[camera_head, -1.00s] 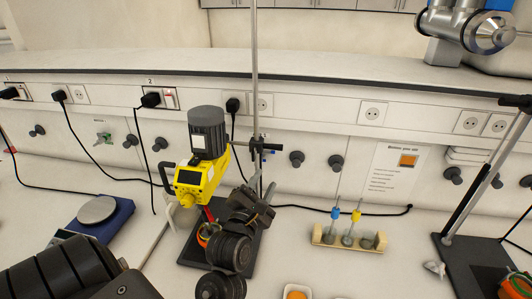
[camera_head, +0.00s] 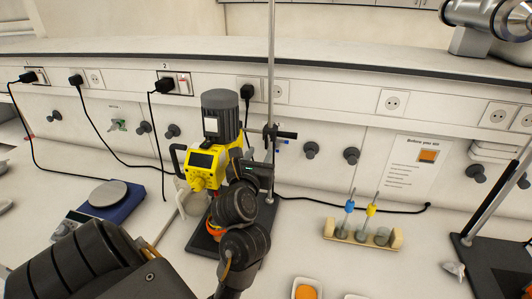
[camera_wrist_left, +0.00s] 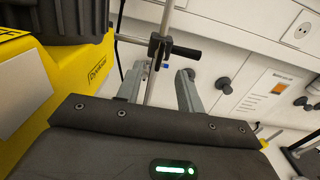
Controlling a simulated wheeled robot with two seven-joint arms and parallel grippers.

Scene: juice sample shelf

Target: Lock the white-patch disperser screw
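The yellow disperser (camera_head: 203,165) has a grey motor with a white patch (camera_head: 211,125) and hangs beside a metal stand rod (camera_head: 271,75). A black clamp with a dark screw handle (camera_head: 287,135) sits on the rod, right of the motor. In the left wrist view the handle (camera_wrist_left: 185,51) points right, just beyond my fingers. My left gripper (camera_wrist_left: 161,70) is open; its two grey fingers are apart, with the rod and clamp showing between and beyond them. In the head view my left wrist (camera_head: 240,205) covers the lower disperser, and the fingertips are hard to make out. My right gripper is out of view.
A blue scale (camera_head: 120,208) stands left. A wooden rack (camera_head: 340,235) with blue- and yellow-topped tools stands right. A second stand base (camera_head: 500,265) is at far right. A dish with orange content (camera_head: 305,290) is in front.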

